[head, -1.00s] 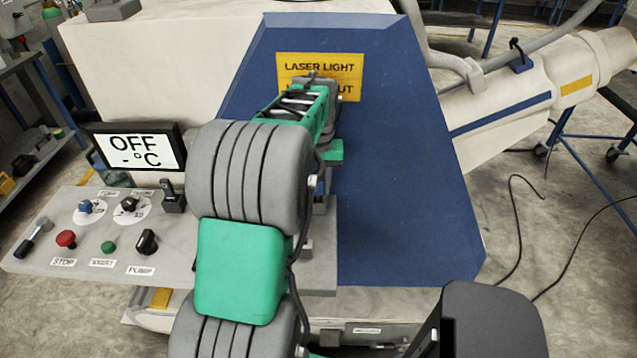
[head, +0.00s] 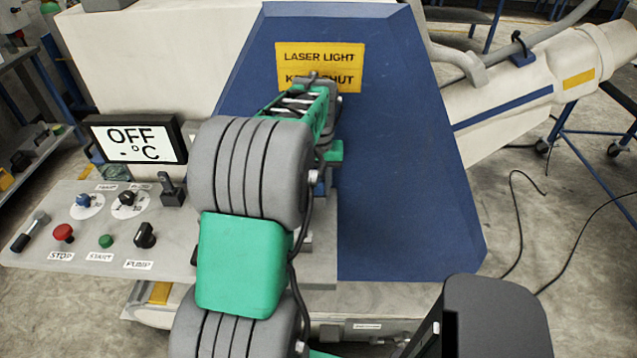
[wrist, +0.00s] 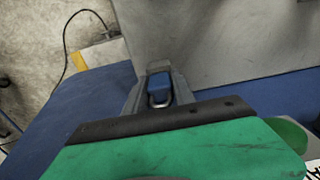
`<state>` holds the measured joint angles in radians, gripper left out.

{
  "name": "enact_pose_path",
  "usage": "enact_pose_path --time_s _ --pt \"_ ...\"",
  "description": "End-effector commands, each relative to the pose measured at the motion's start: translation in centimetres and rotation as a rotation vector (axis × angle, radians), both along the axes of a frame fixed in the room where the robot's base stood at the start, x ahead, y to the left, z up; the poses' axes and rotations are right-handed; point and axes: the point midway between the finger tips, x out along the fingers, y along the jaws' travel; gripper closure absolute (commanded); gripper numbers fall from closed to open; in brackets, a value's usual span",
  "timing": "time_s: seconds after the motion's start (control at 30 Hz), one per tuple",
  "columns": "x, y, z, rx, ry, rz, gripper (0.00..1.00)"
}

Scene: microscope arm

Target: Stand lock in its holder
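The lock (wrist: 159,83) shows in the wrist view as a small blue body with a metal shackle on the side toward my palm. My gripper (wrist: 159,72) has one grey finger on each side of it and appears shut on it. A broad grey surface lies beyond the fingertips; I cannot tell whether the lock touches it. In the head view my own arm hides the gripper and most of the lock. I cannot clearly make out the holder in either view.
A blue sloped panel (head: 400,200) with a yellow laser warning sign (head: 320,55) stands behind my arm. A control panel (head: 50,200) with knobs and buttons and an OFF display (head: 136,140) are at left. A grey block (head: 322,270) sits partly hidden beneath my arm.

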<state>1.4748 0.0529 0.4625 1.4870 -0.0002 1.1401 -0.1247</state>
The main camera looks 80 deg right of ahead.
Motion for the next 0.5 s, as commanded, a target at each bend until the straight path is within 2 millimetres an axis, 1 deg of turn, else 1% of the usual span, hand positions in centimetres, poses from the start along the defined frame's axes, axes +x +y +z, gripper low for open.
enact_pose_path --time_s 0.03,0.27,0.5 --pt "0.00 -0.02 0.09 -0.001 0.000 0.000 0.65" --pt "0.00 -0.02 0.09 -0.001 0.000 0.000 0.46" --pt "0.00 -0.01 0.10 0.000 0.000 0.000 0.46"
